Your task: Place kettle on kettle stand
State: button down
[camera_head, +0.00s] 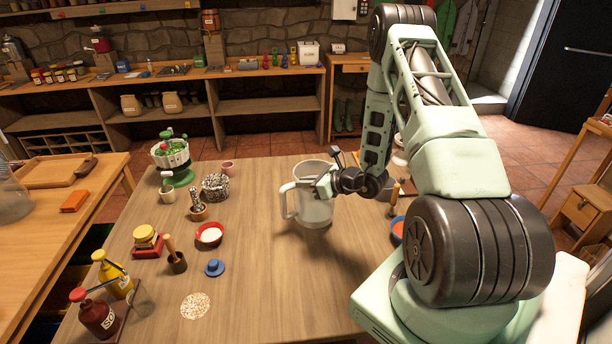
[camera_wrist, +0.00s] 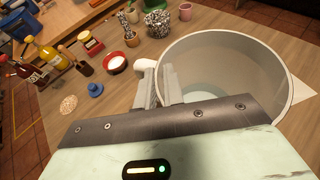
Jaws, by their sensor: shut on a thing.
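The kettle (camera_head: 318,211) is a pale, translucent, open-topped vessel with a handle on its left, near the middle of the table. It also shows at the right of the wrist view (camera_wrist: 236,62), seen from above. My gripper (camera_head: 328,184) is at the kettle's upper part and is shut on it; in the wrist view its fingers (camera_wrist: 160,85) are at the kettle's left side, beside the white handle. The exact contact is partly hidden. I cannot tell whether the kettle's base touches the table. I cannot clearly identify the kettle stand in either view.
Bottles (camera_head: 98,314) stand at front left. Bare table lies in front of the kettle.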

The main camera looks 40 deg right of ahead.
aim_at(307, 197)
jog(key=shift+f+p, duration=0.35)
jog(key=shift+f, duration=1.3)
jog(key=c, duration=1.5)
grip_release()
jog(key=shift+r, duration=0.1)
